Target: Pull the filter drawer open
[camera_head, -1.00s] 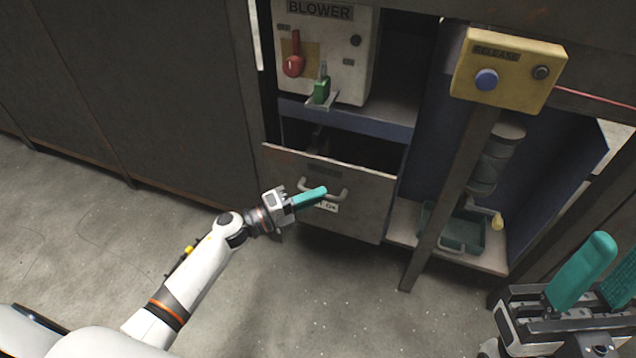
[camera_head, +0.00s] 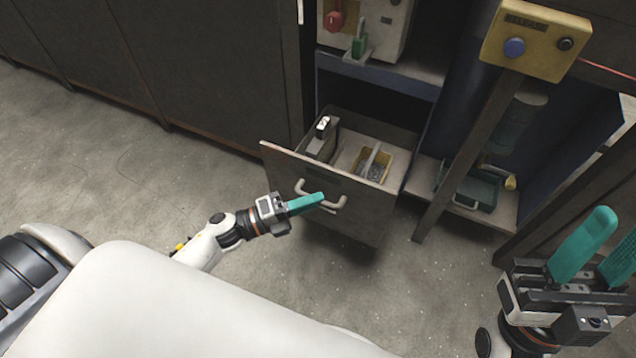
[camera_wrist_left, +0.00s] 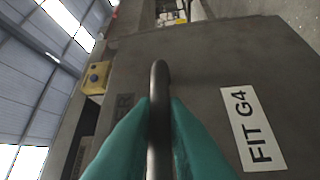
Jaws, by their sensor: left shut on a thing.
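The filter drawer (camera_head: 362,212) is a grey box front with a curved metal handle (camera_head: 338,203). It stands well out of the cabinet, and its inside shows from above. My left gripper (camera_head: 312,201) is shut on the handle. In the left wrist view the teal fingers (camera_wrist_left: 160,130) lie on both sides of the handle bar (camera_wrist_left: 159,110), with a white "FIT G4" label (camera_wrist_left: 251,128) on the drawer front beside them. Inside the drawer are a yellowish tray (camera_head: 374,163) and a dark item with a white top (camera_head: 323,124). My right gripper (camera_head: 606,255) is open and empty, away from the drawer.
A yellow release box (camera_head: 535,40) with a blue button stands on a post right of the drawer. A green bin (camera_head: 470,190) sits on the low shelf behind the post. The floor in front is clear.

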